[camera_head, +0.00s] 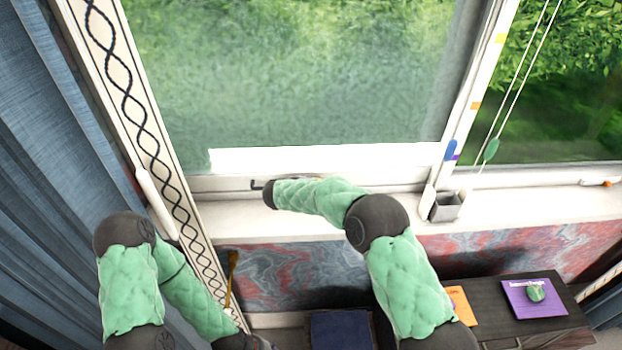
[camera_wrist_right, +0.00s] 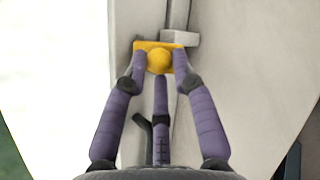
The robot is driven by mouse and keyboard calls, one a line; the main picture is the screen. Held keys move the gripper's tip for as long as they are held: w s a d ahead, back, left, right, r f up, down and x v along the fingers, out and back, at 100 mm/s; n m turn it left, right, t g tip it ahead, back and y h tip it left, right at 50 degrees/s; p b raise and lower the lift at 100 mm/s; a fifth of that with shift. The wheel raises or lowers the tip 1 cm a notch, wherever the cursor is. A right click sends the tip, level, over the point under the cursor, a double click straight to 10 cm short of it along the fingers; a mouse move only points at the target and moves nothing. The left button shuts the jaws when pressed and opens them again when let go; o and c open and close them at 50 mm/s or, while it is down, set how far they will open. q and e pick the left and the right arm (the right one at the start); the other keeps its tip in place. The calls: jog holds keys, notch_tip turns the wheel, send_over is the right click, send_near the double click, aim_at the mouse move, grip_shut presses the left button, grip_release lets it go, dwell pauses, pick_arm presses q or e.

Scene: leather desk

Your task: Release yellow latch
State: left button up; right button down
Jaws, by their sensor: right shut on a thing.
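The yellow latch (camera_wrist_right: 159,48) is a plate with a round knob, fixed on the pale window frame in the right wrist view. My right gripper (camera_wrist_right: 160,68) has its purple fingers around the knob, one on each side and one below, and is shut on it. In the head view the right arm reaches to the lower window rail, where the dark end of my right gripper (camera_head: 264,190) shows. The latch cannot be made out in that view. My left arm hangs low at the left; only a dark part of its end shows at the bottom edge, fingers hidden.
A white sill (camera_head: 300,222) runs below the window, with a grey cup (camera_head: 446,207) at its right. Blue curtains (camera_head: 45,190) hang at the left. A dark cabinet (camera_head: 485,310) stands at lower right with a purple book (camera_head: 522,307) on top.

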jog(key=shift+w+a+r+n+g+y+p, duration=0.1)
jog(key=shift+w+r+n+g+p, duration=0.25)
jog(key=shift+g+p, duration=1.2)
jog(key=shift+w+d+r+n+g+y+p, duration=0.1)
jog(key=shift+w+r+n+g+p, duration=0.35)
jog(key=shift+p, duration=2.25)
jog(key=shift+a+r+g+y+p, duration=0.1)
jog(key=shift+r+g+p, duration=0.6)
jog(key=shift+p, duration=1.4)
jog(key=shift+f, duration=0.1)
jog(key=shift+w, duration=0.1)
jog(key=c, duration=1.1)
grip_release()
jog(key=v, duration=1.2)
jog(key=shift+w, duration=0.15)
